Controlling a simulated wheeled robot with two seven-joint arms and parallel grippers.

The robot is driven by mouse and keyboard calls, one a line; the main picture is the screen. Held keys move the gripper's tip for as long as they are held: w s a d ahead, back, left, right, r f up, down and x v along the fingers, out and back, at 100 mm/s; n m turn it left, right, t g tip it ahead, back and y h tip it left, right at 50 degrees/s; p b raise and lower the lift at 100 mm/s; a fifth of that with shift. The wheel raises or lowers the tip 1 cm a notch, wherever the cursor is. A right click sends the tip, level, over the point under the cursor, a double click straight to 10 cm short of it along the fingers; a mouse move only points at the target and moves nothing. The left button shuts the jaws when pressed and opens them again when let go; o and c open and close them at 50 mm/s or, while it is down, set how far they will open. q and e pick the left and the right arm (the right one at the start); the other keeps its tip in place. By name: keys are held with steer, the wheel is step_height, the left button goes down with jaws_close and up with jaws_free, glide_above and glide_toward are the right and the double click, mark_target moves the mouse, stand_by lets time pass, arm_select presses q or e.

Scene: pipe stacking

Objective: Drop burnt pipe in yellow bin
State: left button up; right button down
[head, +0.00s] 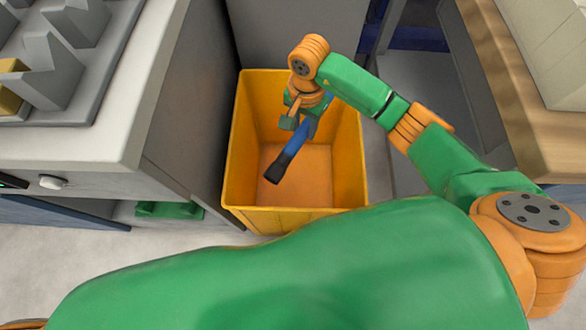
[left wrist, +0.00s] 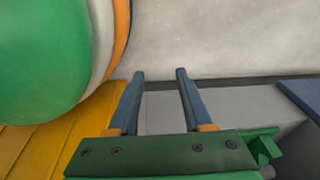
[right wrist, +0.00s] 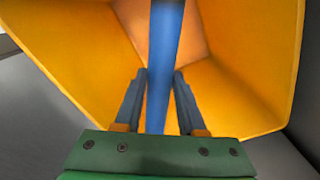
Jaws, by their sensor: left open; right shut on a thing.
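The yellow bin (head: 290,221) stands on the floor between two counters in the head view. The pipe (head: 294,145) is blue with a black, burnt-looking end, and hangs tilted over the bin's opening. It also shows in the right wrist view (right wrist: 164,50), running between the fingers with the bin's yellow walls (right wrist: 240,95) around it. My right gripper (right wrist: 160,76) is shut on the pipe, above the bin floor. My left gripper (left wrist: 160,74) is open, with nothing between its fingers; the head view does not show it.
A white-topped counter (head: 130,130) with a grey slotted rack (head: 60,65) stands left of the bin. A wood-edged unit (head: 510,90) stands at the right. A grey panel (head: 290,35) is behind the bin. My green arm covers the foreground.

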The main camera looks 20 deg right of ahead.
arm_select(q)
steer(key=shift+d, duration=0.1)
arm_select(e)
steer(key=shift+c, duration=2.1)
jaws_free()
arm_select(q)
steer(key=shift+s+a+r+p, duration=0.25)
steer(key=shift+s+r+p, duration=0.2)
steer(key=shift+s+p, duration=0.3)
arm_select(e)
step_height(320, 180, up, 7)
steer(key=shift+r, duration=0.1)
